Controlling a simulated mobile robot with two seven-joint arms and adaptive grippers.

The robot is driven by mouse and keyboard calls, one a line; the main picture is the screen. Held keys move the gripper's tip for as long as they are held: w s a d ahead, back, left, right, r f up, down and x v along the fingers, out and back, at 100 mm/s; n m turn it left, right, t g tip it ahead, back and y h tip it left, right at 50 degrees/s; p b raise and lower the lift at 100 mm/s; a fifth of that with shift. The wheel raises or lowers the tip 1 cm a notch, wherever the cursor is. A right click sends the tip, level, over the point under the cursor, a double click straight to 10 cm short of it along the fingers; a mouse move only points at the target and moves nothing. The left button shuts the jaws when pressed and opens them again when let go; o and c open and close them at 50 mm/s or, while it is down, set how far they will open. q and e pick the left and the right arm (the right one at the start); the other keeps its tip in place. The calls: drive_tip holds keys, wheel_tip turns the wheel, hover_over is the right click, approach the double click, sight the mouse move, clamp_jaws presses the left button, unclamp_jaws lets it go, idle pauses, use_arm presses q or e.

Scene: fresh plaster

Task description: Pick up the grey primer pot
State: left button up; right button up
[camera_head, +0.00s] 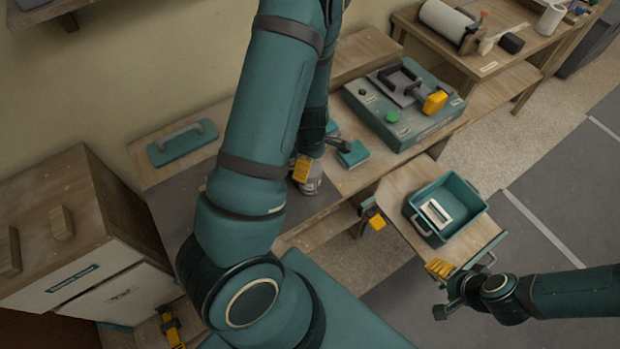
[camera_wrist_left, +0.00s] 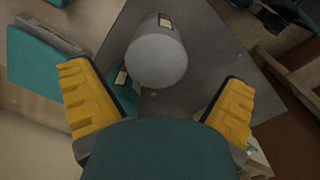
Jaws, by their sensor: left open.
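The grey primer pot (camera_head: 312,187) stands on the dark grey mat on the bench, partly hidden by my left gripper (camera_head: 304,172) in the head view. In the left wrist view, the pot (camera_wrist_left: 157,62) is a grey cylinder with a small label. There my left gripper (camera_wrist_left: 157,82) is open, its yellow fingers apart on either side of the pot's near end, with visible gaps. I cannot tell that either finger touches it. My right gripper (camera_head: 440,290) is beside the teal tray, seemingly open and empty.
A teal float (camera_head: 182,143) with a grey handle lies left on the bench. A small teal block (camera_head: 353,153) is right of the pot, before a teal case (camera_head: 405,112). A teal tray (camera_head: 468,197) stands at right. A wooden cabinet (camera_head: 70,225) stands at left.

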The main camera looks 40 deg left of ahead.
sight(311, 171)
use_arm(q)
drive_tip(key=f, duration=0.1)
drive_tip(key=f+b, duration=0.1)
drive_tip(key=f, duration=0.3)
drive_tip(key=shift+w+a+f, duration=0.1)
drive_tip(key=shift+a, duration=0.15)
drive_tip(key=c, duration=1.2)
